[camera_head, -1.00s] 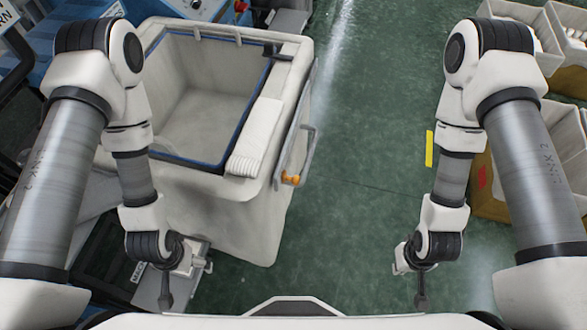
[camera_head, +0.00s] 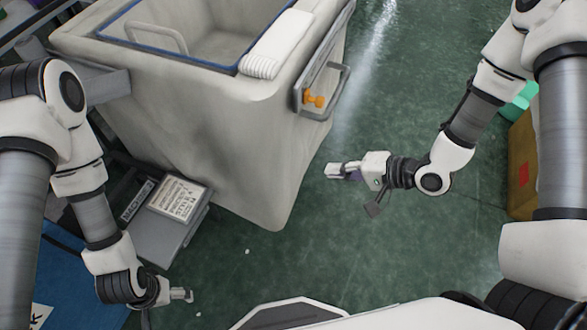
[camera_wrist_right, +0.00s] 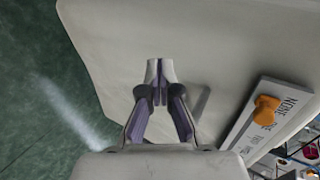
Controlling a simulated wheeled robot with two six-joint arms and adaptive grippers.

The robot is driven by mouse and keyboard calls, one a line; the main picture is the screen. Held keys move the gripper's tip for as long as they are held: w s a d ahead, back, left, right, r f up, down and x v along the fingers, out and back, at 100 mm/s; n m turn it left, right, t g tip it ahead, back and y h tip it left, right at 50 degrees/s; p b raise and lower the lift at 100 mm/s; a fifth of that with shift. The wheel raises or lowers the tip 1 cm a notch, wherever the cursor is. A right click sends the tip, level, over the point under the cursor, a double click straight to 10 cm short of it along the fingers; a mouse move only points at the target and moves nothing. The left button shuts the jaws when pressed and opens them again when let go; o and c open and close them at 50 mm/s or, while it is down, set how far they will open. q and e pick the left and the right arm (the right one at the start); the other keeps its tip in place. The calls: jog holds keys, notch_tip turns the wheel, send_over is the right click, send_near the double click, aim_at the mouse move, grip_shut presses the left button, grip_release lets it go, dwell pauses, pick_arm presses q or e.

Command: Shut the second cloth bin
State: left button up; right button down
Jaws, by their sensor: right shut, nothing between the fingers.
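A large off-white cloth bin (camera_head: 215,125) stands upper left in the head view. Its top is open, with a blue-edged mouth and a ribbed, folded white cover (camera_head: 275,45) gathered along its right rim. A grey bracket with an orange knob (camera_head: 314,100) is on its right side; the knob also shows in the wrist view (camera_wrist_right: 266,108), beside a lettered plate. My right gripper (camera_head: 334,170) is shut and empty, right of the bin and pointing left at its side. In the wrist view, its fingertips (camera_wrist_right: 160,68) overlap the pale cloth wall; contact is unclear. My left gripper (camera_head: 184,294) is low left.
A grey pedestal with a printed label (camera_head: 178,198) stands at the bin's left front. Green floor (camera_head: 400,240) is open between my arms. A brown box (camera_head: 522,170) stands at the right, partly behind my right arm.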

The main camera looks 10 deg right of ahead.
aim_at(286, 165)
jog(key=shift+w+a+r+x, duration=0.15)
jog(key=shift+r+x, duration=0.15)
jog(key=shift+x, duration=1.35)
jog(key=shift+a+r+x, duration=0.15)
jog(key=shift+r+x, duration=0.1)
jog(key=shift+x, duration=1.4)
jog(key=shift+w+a+r+x, duration=0.15)
jog(key=shift+r+x, duration=0.15)
jog(key=shift+x, duration=1.35)
